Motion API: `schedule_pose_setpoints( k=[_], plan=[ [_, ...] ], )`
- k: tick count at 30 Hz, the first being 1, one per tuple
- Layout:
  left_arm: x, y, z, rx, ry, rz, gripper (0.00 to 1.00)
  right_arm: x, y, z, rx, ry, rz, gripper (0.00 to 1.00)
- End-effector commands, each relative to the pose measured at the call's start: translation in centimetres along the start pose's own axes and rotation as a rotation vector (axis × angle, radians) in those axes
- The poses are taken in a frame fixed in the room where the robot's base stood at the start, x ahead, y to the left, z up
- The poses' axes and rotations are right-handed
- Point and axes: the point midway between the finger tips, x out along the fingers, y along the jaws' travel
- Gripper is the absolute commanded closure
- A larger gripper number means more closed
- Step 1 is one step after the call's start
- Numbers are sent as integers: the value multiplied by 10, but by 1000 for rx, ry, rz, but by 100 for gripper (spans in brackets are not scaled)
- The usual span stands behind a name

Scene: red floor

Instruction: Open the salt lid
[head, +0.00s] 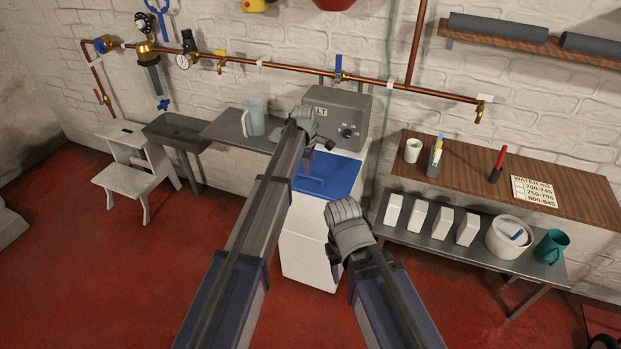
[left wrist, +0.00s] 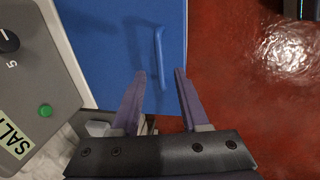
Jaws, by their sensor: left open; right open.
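The salt box is a white cabinet (head: 308,240) with a blue lid (head: 345,176), which lies shut and flat on its top. A raised blue handle bar on the lid shows in the left wrist view (left wrist: 158,58). My left gripper (head: 309,163) is over the lid. In the left wrist view its two purple fingers (left wrist: 160,76) are spread and empty, with the handle just beyond and between their tips. I cannot tell how high the tips are above the lid. My right gripper (head: 337,252) is low in front of the cabinet, its fingers mostly hidden.
A grey control box (head: 347,105) with a dial and label stands behind the lid. A pitcher (head: 254,118) stands on a grey shelf to the left. A wooden shelf (head: 465,175) and a lower metal bench (head: 455,247) with several white blocks are to the right. Red floor is open in front.

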Motion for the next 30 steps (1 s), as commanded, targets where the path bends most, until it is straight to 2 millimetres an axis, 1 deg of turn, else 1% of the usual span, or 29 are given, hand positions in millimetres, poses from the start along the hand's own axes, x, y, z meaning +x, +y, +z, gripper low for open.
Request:
schedule_pose_setpoints(
  k=[1,3,6,9,12,20,30],
  plan=[
    [14,-1,0,0,0,0,55,14,-1,-1,0,0,0,50],
    [24,-1,0,0,0,0,55,23,-2,-1,0,0,0,50],
    [35,-1,0,0,0,0,55,35,-3,-2,0,0,0,50],
    [43,0,0,0,0,0,55,42,-4,-2,-1,0,0,50],
    [45,0,0,0,0,0,55,44,-4,-3,-1,0,0,50],
    [44,0,0,1,0,0,55,43,-4,-2,-1,0,0,50],
    [44,0,0,1,0,0,94,43,-4,-2,-1,0,0,50]
  ],
)
